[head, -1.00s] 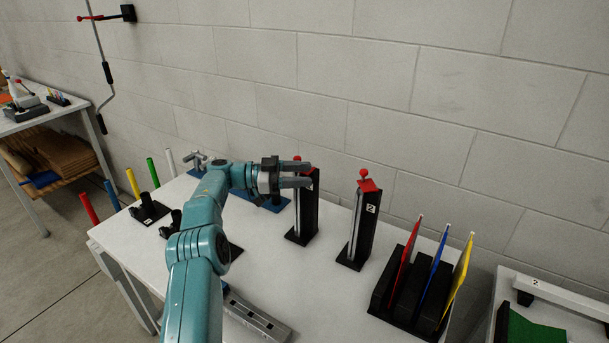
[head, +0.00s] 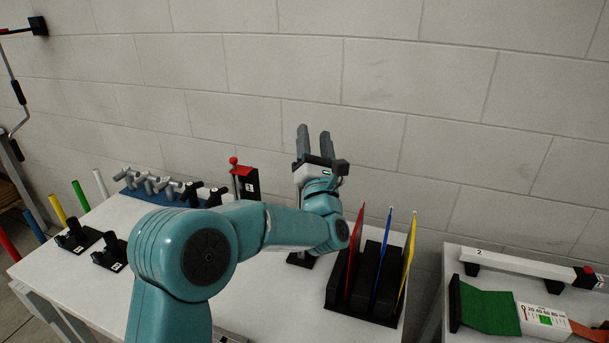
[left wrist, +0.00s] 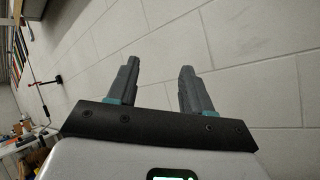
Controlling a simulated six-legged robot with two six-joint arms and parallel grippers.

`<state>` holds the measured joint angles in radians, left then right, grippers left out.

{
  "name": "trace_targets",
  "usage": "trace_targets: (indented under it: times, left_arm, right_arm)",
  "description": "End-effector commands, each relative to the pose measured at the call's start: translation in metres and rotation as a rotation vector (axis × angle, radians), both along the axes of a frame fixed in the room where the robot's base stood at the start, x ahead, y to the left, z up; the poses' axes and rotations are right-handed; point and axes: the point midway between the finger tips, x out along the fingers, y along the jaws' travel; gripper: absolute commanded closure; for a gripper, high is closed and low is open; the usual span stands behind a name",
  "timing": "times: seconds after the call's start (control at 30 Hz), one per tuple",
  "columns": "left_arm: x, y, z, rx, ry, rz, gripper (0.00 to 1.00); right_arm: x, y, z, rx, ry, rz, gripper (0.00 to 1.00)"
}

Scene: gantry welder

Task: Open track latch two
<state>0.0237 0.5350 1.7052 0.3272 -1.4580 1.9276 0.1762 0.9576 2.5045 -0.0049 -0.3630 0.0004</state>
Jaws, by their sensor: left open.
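In the head view my left gripper (head: 314,135) is raised above the white table, fingers pointing up, open and empty. Its fingers also stand open against the wall in the left wrist view (left wrist: 160,68). The black post marked 2, with a red top and red knob in the earlier frame, is now almost wholly hidden behind my left wrist and forearm. Only its black foot (head: 300,260) shows below the arm. Whether its latch is open cannot be seen. A similar post with a red top and knob (head: 246,181) stands to its left. My right gripper is not in view.
A black rack (head: 338,291) with red, blue and yellow plates stands close right of my forearm. A blue strip with grey handles (head: 133,197) lies at the back left. On the right-hand table are a white bar marked 2 (head: 515,263) and a green piece (head: 488,308).

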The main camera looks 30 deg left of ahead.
Motion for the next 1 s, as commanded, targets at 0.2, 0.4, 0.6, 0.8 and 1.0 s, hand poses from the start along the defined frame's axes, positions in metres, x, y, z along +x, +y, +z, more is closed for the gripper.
trace_targets:
  times: [0.2,0.4,0.6,0.8,1.0]
  left_arm:
    - [-0.045,-0.047,-0.081,-0.438,0.138,-0.02,0.5]
    - [-0.068,-0.059,-0.11,-0.579,0.19,0.008,0.5]
    - [-0.051,-0.04,-0.109,-0.587,0.194,0.015,0.5]
    - [-0.017,-0.005,-0.107,-0.585,0.193,0.015,0.5]
    - [0.016,0.027,-0.108,-0.585,0.193,0.014,0.5]
  right_arm:
    - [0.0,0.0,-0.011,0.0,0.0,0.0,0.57]
    - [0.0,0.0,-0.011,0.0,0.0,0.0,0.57]
    - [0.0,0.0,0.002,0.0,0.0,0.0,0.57]
    - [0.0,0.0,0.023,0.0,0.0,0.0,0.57]
    - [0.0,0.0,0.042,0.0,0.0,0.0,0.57]
